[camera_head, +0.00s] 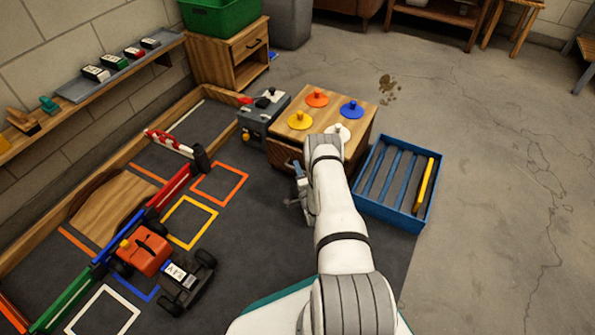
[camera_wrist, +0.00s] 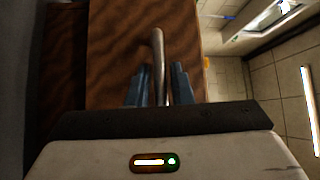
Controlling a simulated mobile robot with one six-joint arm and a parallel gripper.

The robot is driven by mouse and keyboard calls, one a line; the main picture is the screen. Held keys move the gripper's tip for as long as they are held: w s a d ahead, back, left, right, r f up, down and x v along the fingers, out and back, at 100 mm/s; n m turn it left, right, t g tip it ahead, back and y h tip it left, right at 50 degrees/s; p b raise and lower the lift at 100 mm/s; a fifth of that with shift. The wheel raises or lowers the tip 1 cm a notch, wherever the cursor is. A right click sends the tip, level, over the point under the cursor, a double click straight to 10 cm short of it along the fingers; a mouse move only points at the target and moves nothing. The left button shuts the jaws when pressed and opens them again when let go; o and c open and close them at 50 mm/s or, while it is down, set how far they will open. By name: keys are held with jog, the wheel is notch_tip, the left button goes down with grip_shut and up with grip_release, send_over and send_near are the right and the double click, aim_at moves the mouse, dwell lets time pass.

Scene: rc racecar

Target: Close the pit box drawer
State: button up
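The pit box (camera_head: 343,107) is a wooden cabinet with orange, blue, yellow and white knobbed discs on top. Its darker wooden front (camera_head: 284,153) faces the lower left, partly hidden by my arm. How far the drawer stands out cannot be made out. In the wrist view the brown wood-grained drawer front (camera_wrist: 120,40) fills the middle, with a slim metal handle (camera_wrist: 158,50) standing out from it. My gripper (camera_head: 301,187) is low in front of the box. In the wrist view its two blue-grey fingers (camera_wrist: 160,85) straddle the handle, with a narrow gap showing beside it.
A blue slatted crate (camera_head: 397,185) with a yellow bar stands right of the box. A grey toolbox (camera_head: 263,110) stands at its left. An orange racecar (camera_head: 150,255) and coloured floor squares lie at lower left. Open concrete floor (camera_head: 490,150) spreads to the right.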

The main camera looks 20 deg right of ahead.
jog(key=shift+c, duration=0.3)
grip_shut()
